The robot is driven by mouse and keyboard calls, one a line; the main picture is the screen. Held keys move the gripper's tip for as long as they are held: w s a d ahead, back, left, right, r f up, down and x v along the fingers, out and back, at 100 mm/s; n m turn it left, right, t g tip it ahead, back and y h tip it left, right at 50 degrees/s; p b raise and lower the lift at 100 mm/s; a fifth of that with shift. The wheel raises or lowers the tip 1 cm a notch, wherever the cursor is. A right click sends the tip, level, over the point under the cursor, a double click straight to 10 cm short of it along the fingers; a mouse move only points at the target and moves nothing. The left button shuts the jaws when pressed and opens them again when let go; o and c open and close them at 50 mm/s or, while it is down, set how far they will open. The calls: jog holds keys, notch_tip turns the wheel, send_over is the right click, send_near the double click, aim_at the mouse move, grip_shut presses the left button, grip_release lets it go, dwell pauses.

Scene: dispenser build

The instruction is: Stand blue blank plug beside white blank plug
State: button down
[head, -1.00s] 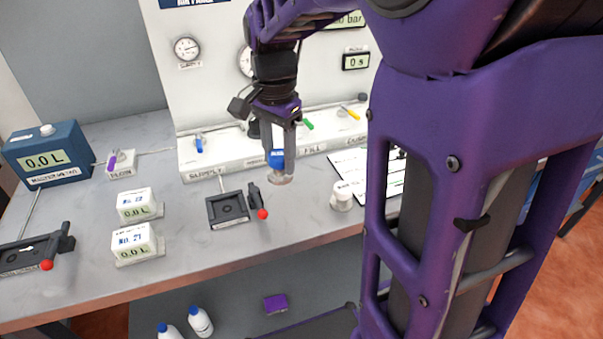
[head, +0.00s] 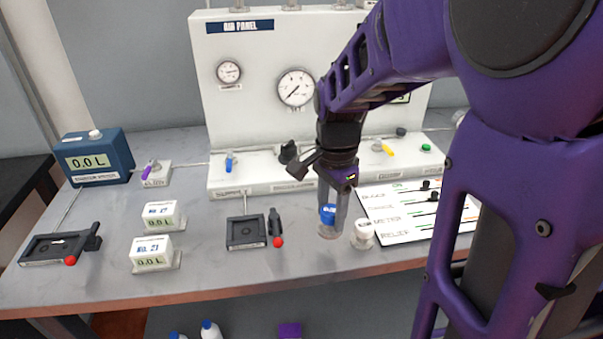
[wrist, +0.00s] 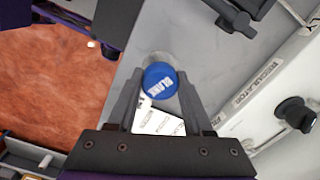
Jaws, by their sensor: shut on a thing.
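The blue blank plug (head: 328,216) has a blue cap and a clear-grey lower body. My gripper (head: 333,205) is shut on it and holds it about upright, just left of the white blank plug. The wrist view shows the blue cap (wrist: 160,80) from above between my fingers (wrist: 157,88). The white blank plug (head: 363,236) stands upright on the grey bench, beside the printed card. A small gap seems to part the plugs. I cannot tell whether the blue plug's base touches the bench. I cannot make out the white plug in the wrist view.
A dark clamp with a red-tipped lever (head: 246,232) lies left of the plugs. The card (head: 415,212) with dark knobs lies to the right. The air panel's base (head: 270,182) runs behind. Two white meters (head: 152,254) stand further left. The bench's front edge is close.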

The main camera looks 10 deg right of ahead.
aim_at(330, 230)
jog(key=shift+f+b, duration=0.45)
jog(key=shift+f, duration=2.1)
jog(key=shift+f, duration=0.2)
jog(key=shift+c, duration=1.5)
grip_release()
jog(key=shift+r, duration=0.1)
notch_tip(330, 230, up, 12)
jog(key=shift+r+p, duration=0.1)
jog(key=shift+p, duration=1.05)
